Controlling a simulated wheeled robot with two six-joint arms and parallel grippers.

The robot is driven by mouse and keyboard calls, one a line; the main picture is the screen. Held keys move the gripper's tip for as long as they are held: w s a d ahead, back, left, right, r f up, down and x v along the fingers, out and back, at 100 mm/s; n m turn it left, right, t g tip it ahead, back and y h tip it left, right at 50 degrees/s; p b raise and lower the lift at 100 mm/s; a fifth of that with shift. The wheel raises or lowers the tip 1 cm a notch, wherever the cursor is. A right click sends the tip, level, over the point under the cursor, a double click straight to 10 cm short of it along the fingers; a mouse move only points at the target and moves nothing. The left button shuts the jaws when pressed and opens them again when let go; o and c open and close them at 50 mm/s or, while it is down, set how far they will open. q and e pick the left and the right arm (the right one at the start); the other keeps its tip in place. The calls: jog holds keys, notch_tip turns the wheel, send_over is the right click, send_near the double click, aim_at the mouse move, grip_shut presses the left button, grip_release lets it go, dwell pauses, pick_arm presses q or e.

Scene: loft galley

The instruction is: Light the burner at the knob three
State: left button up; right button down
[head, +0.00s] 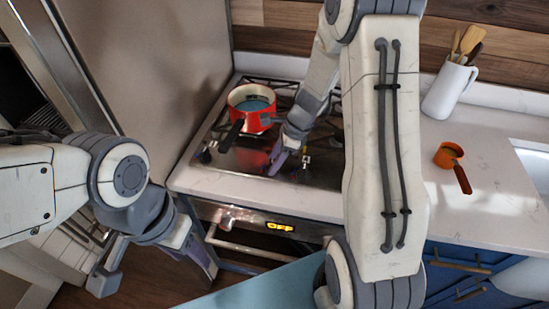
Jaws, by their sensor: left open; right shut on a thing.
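The gas cooktop (240,160) is set in the counter, with a row of small knobs along its front edge. One knob (205,156) shows at the left end and another (305,162) just right of my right gripper. My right gripper (277,162) points down at this row, shut on what appears to be a knob; its fingers hide the knob, and I cannot read its number. I see no flame; the pot and my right arm hide part of the burners. My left gripper (157,272) is open and empty, low in front of the counter, away from the knobs.
A red pot (262,119) with bluish contents stands on the left burners, its dark handle toward the front. An orange pan (449,155) and a white utensil jug (449,90) stand on the right counter. The oven display (280,227) reads OFF. A tall panel borders the left.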

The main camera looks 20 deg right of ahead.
jog(key=n+g+p, duration=0.1)
jog(key=n, duration=0.1)
jog(key=n+p, duration=0.1)
jog(key=n, duration=0.1)
jog(key=shift+w+r+n+g+y, duration=0.2)
jog(key=shift+n+g+y, duration=0.1)
jog(key=shift+g, duration=0.1)
jog(key=n+p, duration=0.1)
jog(key=n, duration=0.1)
jog(key=n+g, duration=0.1)
jog(key=n, duration=0.1)
jog(key=shift+w+f+n+g+p, duration=0.1)
jog(key=shift+n+g+p, duration=0.2)
jog(key=shift+p, duration=0.05)
jog(key=n, duration=0.2)
jog(key=n+g+h, duration=0.1)
jog(key=n, duration=0.1)
jog(key=shift+w+h+p, duration=0.15)
jog(key=shift+h+p, duration=0.15)
jog(key=shift+p, duration=0.1)
jog(key=n, duration=0.2)
jog(key=n+g+h, duration=0.1)
jog(key=n, duration=0.2)
jog(key=shift+a+h, duration=0.15)
jog(key=shift+h, duration=0.15)
jog(key=shift+n, duration=0.4)
jog(key=shift+c, duration=1.4)
grip_release()
jog(key=shift+f, duration=0.1)
